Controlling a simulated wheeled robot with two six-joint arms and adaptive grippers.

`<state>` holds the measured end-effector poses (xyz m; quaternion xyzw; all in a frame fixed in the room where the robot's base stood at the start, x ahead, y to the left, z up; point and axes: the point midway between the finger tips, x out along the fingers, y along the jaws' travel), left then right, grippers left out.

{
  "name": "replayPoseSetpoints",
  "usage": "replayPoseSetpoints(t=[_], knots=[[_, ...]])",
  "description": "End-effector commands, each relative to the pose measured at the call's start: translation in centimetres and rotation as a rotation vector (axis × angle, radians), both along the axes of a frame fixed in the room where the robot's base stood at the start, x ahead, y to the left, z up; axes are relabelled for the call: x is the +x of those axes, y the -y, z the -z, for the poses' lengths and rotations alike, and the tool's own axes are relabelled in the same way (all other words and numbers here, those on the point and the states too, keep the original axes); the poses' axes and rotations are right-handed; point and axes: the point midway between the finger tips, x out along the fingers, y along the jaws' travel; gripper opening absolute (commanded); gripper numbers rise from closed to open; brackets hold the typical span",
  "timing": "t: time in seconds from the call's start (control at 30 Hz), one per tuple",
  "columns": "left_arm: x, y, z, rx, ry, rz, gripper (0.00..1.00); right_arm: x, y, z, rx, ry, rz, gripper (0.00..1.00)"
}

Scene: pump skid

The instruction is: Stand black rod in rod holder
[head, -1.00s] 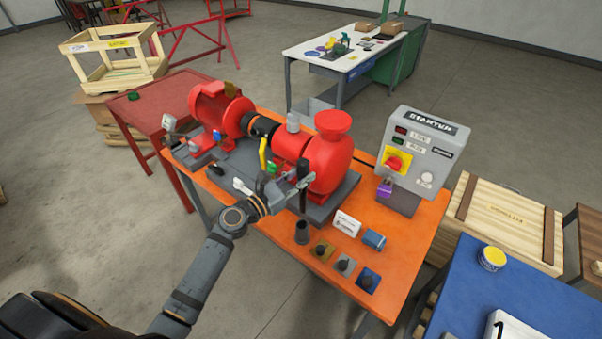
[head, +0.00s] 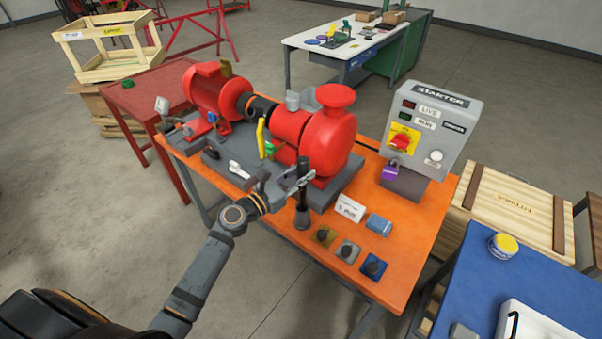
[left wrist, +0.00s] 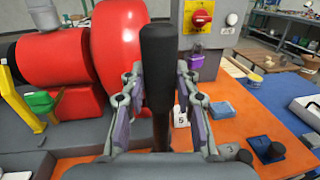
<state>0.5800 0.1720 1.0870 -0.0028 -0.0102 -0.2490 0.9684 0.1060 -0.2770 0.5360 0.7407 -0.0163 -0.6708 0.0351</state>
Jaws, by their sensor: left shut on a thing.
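The black rod (head: 303,169) stands upright in the fingers of my left gripper (head: 300,184), which is shut on it. In the left wrist view the rod (left wrist: 158,70) rises between both fingers, its lower part hidden by the gripper. The dark rod holder (head: 302,218) stands on the orange table, directly below the rod. The rod's lower end meets the holder's top in the head view; how deep it sits inside I cannot tell. My right gripper is not in view.
The red pump (head: 325,135) on its grey base is close behind the gripper. A white card (head: 350,208), a blue block (head: 379,224) and several knobbed plates (head: 347,251) lie right of the holder. The grey starter box (head: 432,125) stands at the table's right.

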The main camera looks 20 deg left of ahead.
Motion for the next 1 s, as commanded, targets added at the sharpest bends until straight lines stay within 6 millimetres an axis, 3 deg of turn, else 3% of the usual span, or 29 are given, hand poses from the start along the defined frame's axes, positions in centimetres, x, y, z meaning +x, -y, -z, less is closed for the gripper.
replayPoseSetpoints(t=[0.4,0.77,0.8,0.93,1.0], knots=[[0.0,0.0,3.8,0.000,0.002,0.000,0.00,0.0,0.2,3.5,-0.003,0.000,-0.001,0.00],[0.0,0.0,4.0,-0.001,0.002,0.000,0.00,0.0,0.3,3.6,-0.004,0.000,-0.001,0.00],[0.0,0.0,4.0,-0.001,0.002,0.000,0.35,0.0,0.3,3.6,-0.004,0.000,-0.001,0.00],[0.0,0.0,4.0,0.000,0.001,0.000,0.53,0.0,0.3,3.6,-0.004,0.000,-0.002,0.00],[0.0,0.0,4.0,0.000,0.001,0.000,0.56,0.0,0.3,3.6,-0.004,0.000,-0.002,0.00]])
